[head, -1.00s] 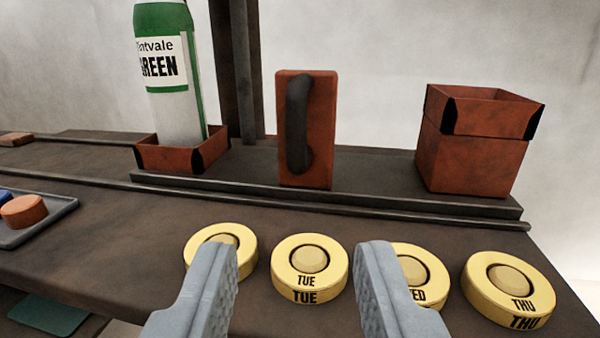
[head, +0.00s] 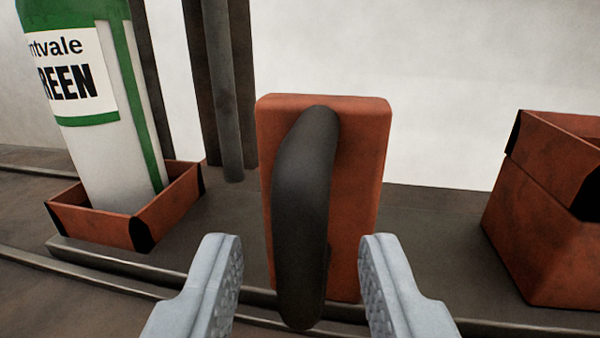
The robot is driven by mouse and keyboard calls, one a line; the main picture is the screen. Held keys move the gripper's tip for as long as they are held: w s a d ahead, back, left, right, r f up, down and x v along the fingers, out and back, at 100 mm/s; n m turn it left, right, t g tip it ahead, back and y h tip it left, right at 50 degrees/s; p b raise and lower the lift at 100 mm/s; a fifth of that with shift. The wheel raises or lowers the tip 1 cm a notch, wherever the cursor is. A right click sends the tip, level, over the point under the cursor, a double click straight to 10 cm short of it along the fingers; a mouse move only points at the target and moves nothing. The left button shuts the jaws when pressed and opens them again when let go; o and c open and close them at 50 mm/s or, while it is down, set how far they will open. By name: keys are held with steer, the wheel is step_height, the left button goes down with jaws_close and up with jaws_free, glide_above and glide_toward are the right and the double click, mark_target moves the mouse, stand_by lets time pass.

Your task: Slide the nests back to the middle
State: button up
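Two rust-red nests with black corners stand on a dark sliding board (head: 420,232). The left nest (head: 115,222) is low and holds a white and green bottle (head: 95,130) labelled "GREEN". The right nest (head: 545,220) is taller, partly cut off by the picture's edge, and looks empty from what shows. Between them stands an upright rust-red block (head: 358,190) with a curved black handle (head: 302,200). My gripper (head: 301,270) is open. Its two fingers are at the left and right of the handle's lower part, apart from it, with nothing between them gripped.
A dark post (head: 222,90) rises behind the board, between the bottle and the block. A rail (head: 90,285) runs along the front of the board. The bench surface (head: 35,305) at the lower left is clear.

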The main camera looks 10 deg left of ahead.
steer(key=shift+w+a, duration=0.15)
steer(key=shift+w, duration=0.55)
steer(key=shift+w+a, duration=0.15)
steer(key=shift+w, duration=0.5)
jaws_close()
